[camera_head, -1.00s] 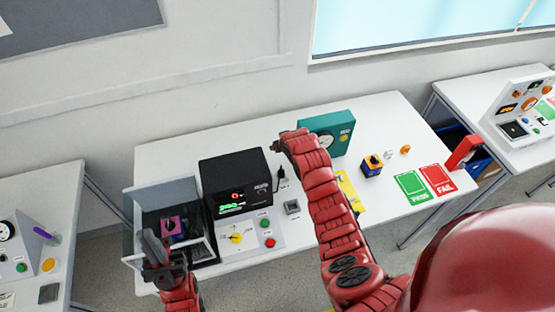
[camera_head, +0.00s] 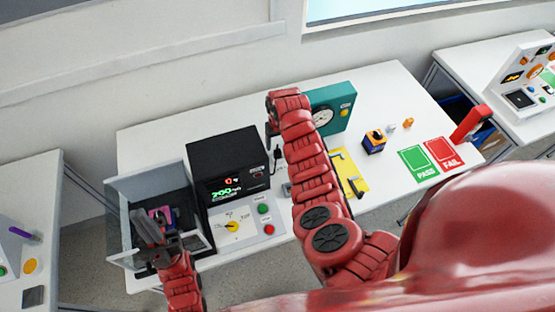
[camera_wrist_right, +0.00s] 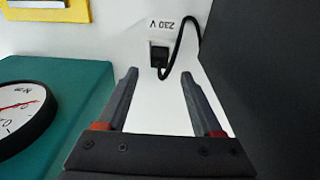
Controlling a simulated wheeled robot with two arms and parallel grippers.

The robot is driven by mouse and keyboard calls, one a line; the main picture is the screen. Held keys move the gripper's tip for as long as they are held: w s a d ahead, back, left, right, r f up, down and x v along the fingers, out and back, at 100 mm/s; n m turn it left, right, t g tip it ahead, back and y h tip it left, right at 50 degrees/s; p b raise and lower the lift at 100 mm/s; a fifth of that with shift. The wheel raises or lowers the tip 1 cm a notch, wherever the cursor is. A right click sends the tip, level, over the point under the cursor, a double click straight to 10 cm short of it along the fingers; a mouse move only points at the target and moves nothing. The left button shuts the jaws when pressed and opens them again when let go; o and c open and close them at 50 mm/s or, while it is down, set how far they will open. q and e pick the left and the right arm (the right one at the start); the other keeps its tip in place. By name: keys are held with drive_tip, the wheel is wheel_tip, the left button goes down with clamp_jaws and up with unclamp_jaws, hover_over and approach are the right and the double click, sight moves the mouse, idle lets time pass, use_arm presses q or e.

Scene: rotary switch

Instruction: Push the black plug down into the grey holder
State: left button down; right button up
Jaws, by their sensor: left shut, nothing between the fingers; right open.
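The black plug (camera_wrist_right: 158,56) with its black cord sits at a white panel marked 230 V, just beyond my right fingertips in the right wrist view. It also shows beside the black meter box in the head view (camera_head: 277,153). A grey edge shows at the plug; I cannot tell how deep it sits. My right gripper (camera_wrist_right: 159,77) is open and empty, its fingers either side of the line to the plug. My left gripper (camera_head: 148,228) is shut and empty over the open grey box at the left. A small grey block (camera_head: 287,189) is partly hidden by my right arm.
The black meter box (camera_head: 228,150) stands left of the plug, with a dial panel (camera_head: 248,224) in front. A teal gauge box (camera_head: 333,103) stands right of my right gripper. A yellow mat (camera_head: 350,170) and green and red cards lie further right.

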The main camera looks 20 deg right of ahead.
sight(278, 150)
drive_tip(key=f+b, duration=0.1)
drive_tip(key=f, duration=0.1)
drive_tip(key=f+b, duration=0.3)
drive_tip(key=f, duration=0.1)
drive_tip(key=shift+w, duration=0.25)
drive_tip(key=shift+r, duration=0.1)
drive_tip(key=shift+c, duration=0.7)
clamp_jaws()
